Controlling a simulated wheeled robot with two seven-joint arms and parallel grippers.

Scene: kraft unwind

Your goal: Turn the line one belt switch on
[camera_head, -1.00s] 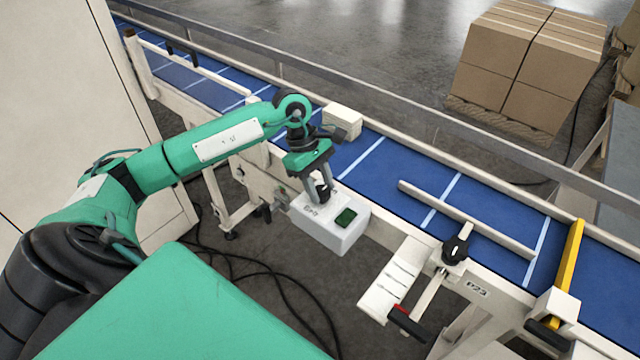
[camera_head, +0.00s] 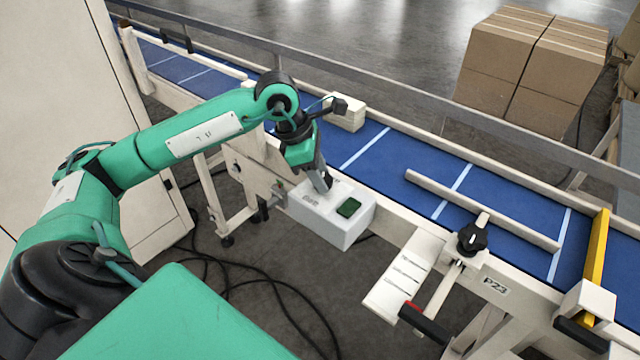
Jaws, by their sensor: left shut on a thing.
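The switch box (camera_head: 338,229) is a white box on the near side of the blue belt (camera_head: 400,168). A dark green pushbutton or lamp (camera_head: 349,207) sits on its top. My left gripper (camera_head: 324,186) points down onto the back left part of the box top, beside the green piece. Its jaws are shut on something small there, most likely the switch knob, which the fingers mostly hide. A small label lies on the box top left of the green piece. My right gripper is not in view.
A white box-shaped piece (camera_head: 345,114) stands at the belt behind my gripper. A guide rail (camera_head: 480,210), a black knob (camera_head: 472,238) and a red-and-black handle (camera_head: 424,322) are to the right. A yellow bar (camera_head: 596,250) crosses the belt. Cables lie on the floor.

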